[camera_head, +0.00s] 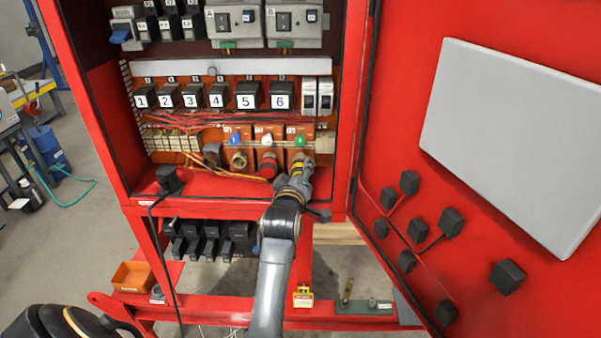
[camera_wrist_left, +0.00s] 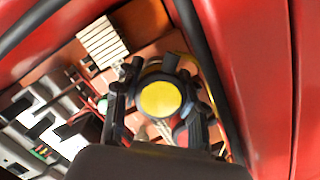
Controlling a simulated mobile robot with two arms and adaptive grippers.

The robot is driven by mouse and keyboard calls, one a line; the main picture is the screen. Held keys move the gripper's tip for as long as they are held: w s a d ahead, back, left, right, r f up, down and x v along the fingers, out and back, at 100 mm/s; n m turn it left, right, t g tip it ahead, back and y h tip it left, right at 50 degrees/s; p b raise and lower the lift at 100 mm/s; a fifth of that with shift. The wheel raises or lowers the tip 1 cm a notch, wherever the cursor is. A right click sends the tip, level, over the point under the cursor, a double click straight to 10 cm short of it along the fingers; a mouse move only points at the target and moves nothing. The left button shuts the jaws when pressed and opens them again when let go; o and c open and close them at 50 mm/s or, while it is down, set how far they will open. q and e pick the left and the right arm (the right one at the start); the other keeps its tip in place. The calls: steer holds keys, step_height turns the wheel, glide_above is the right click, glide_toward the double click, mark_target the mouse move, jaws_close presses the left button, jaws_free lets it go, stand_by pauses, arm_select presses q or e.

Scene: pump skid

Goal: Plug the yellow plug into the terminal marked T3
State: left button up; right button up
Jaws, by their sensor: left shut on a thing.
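The yellow plug (camera_head: 298,168) is in my left gripper (camera_head: 295,180), at the right end of the terminal row. In the left wrist view its round yellow end (camera_wrist_left: 161,99) sits between the fingers of my left gripper (camera_wrist_left: 160,108). The gripper is shut on it. The rightmost terminal panel (camera_head: 300,131), with a green lamp, is right behind the plug; its socket is hidden. I cannot tell whether the plug is seated or just in front. The panel markings are too small to read. My right gripper is not in view.
A red plug (camera_head: 268,168) sits at the middle terminal, close beside my gripper. A bare brass-coloured socket (camera_head: 239,159) is at the left terminal. Loose red and yellow wires (camera_head: 205,160) run left. The open red door (camera_head: 400,140) bounds the right side; the cabinet sill (camera_head: 220,187) lies below.

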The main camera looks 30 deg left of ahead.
arm_select(q)
steer(key=shift+x, duration=1)
steer(key=o, duration=1.2)
steer(key=shift+a+r, duration=0.15)
